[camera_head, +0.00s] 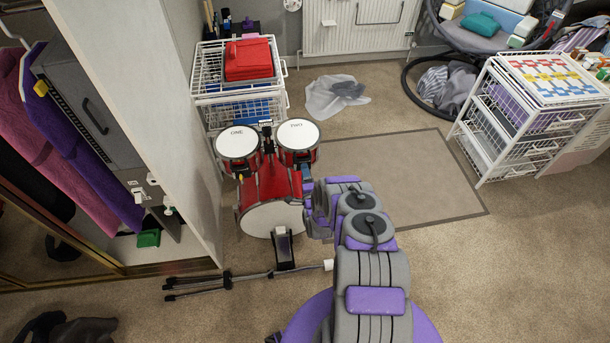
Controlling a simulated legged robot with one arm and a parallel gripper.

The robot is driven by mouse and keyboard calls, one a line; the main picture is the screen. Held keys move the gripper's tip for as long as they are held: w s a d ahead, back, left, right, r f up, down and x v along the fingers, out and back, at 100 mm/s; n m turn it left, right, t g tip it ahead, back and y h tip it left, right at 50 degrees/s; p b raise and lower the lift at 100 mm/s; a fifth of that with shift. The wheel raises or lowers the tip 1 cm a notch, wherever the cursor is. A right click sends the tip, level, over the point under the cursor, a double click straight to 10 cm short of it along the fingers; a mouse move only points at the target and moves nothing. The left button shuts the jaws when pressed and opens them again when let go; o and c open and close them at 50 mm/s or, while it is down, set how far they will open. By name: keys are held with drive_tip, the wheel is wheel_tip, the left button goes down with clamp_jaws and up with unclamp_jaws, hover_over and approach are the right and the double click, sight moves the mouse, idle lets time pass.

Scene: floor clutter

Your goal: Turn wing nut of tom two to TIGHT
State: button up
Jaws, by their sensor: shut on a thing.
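A small red drum kit stands on the carpet. Tom one (237,144) is on the left and tom two (298,135) on the right, each with a white labelled head. They are mounted above the red bass drum (270,215). My arm reaches in from the lower right, and my gripper (309,186) is at the right side of the kit, just below tom two. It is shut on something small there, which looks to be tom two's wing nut. My gripper and the kit hide most of the nut, so its setting cannot be read.
A bass pedal (284,248) and folded stand legs (215,284) lie in front of the kit. A white wire basket unit (238,92) stands close behind it. A flat rug (400,180) leaves clear floor to the right, before another wire rack (530,125).

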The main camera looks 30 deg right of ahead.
drive_tip(key=shift+s+d+f, duration=0.15)
drive_tip(key=shift+f, duration=0.05)
drive_tip(key=o, duration=0.8)
drive_tip(key=shift+o, duration=1.3)
